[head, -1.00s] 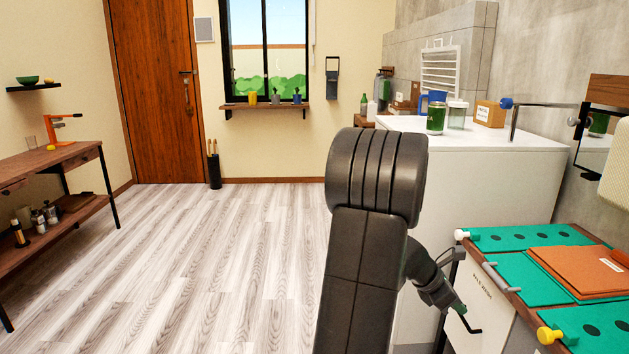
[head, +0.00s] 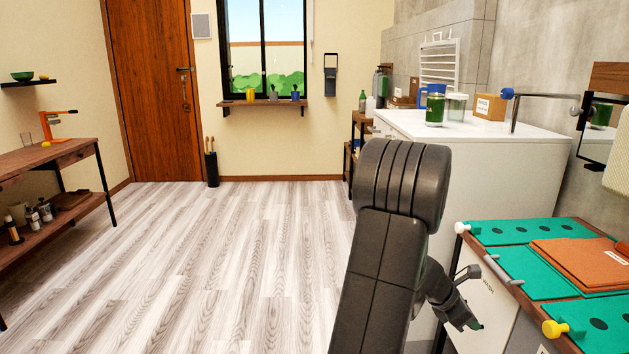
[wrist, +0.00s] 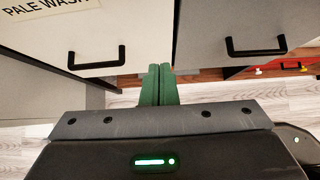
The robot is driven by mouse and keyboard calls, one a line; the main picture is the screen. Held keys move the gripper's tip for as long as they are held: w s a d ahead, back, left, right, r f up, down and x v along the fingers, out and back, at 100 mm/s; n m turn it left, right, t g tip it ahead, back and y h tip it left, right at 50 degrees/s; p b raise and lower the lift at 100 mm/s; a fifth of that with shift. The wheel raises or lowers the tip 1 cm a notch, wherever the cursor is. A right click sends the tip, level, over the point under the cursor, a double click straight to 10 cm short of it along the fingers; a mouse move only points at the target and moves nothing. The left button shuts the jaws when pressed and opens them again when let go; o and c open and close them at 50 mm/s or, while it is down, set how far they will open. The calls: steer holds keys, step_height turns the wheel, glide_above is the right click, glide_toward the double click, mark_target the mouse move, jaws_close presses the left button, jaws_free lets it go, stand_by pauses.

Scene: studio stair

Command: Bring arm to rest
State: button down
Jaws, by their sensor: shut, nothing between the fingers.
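My gripper shows in the wrist view (wrist: 160,70) with its two green fingers side by side and touching, nothing between them. It is in front of light cabinet fronts with black handles. In the head view my gripper (head: 476,326) is small and low beside the workbench, partly hidden by my own dark arm. My arm stands folded upright in the middle right of the head view.
A workbench with green mats (head: 530,231) and an orange folder (head: 585,262) is at the right. A white cabinet (head: 490,165) stands behind my arm. A wooden side table (head: 75,152) is at the left. The wood floor (head: 215,260) between is clear.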

steer(key=a+r+p, duration=0.2)
steer(key=a, duration=1.2)
steer(key=s+a+r+p, duration=0.1)
steer(key=a+r, duration=0.1)
steer(key=a, duration=1.2)
steer(key=shift+p, duration=0.35)
